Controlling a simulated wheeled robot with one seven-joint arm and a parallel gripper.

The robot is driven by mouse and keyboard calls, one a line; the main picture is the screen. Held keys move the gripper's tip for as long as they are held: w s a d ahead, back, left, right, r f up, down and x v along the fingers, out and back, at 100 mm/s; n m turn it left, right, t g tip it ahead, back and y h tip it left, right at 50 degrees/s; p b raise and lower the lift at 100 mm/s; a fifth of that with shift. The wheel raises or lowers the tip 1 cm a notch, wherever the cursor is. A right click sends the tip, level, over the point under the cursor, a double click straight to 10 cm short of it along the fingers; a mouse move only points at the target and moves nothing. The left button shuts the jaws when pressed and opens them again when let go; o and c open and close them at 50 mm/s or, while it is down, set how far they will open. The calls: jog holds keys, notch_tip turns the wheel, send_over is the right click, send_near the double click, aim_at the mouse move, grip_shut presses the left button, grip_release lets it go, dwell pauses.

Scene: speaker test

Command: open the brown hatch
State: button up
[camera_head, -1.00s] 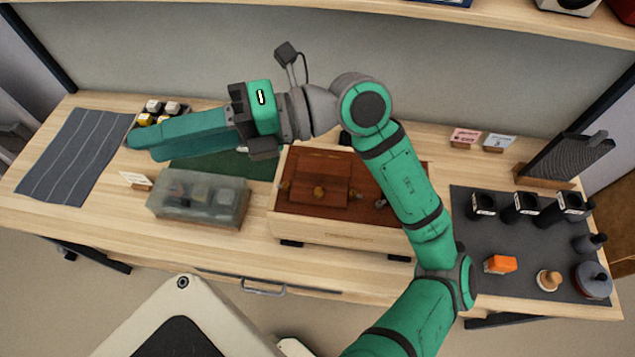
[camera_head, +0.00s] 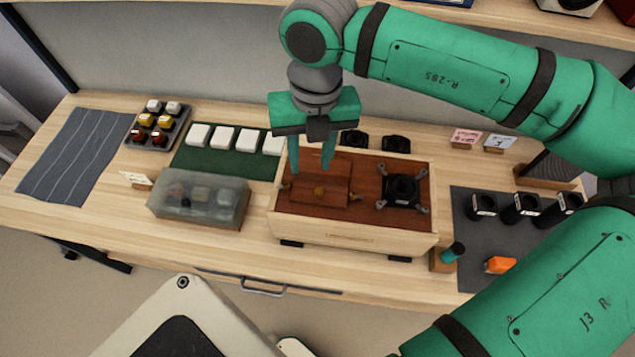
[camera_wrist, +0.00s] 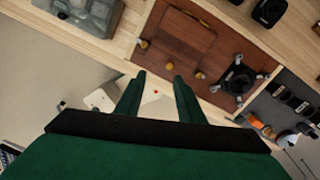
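The brown hatch (camera_head: 312,181) is a flat reddish-brown panel set in the brown top of a light wooden box (camera_head: 310,230). It lies closed, with a small brass knob (camera_head: 320,192) near its front and brass pieces at its sides. My gripper (camera_head: 312,168) points down over the hatch, its two green fingers apart with nothing between them. In the wrist view the hatch (camera_wrist: 183,38) lies beyond the fingertips (camera_wrist: 158,77). The exact height of the fingertips above the panel is hard to tell.
A black speaker part (camera_head: 401,190) with several grey corner pieces sits on the box's right side. A translucent lidded case (camera_head: 198,200) stands left of the box. White blocks (camera_head: 235,139) lie on a green mat behind. Black cups (camera_head: 526,206) stand on a dark mat at right.

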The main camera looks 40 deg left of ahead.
aim_at(318, 189)
jog(key=shift+t+h, duration=0.3)
jog(key=f, duration=0.7)
jog(key=w+d+f, duration=0.1)
jog(key=f, duration=0.2)
jog(key=shift+f, duration=0.35)
grip_shut()
jog(key=shift+w+a, duration=0.1)
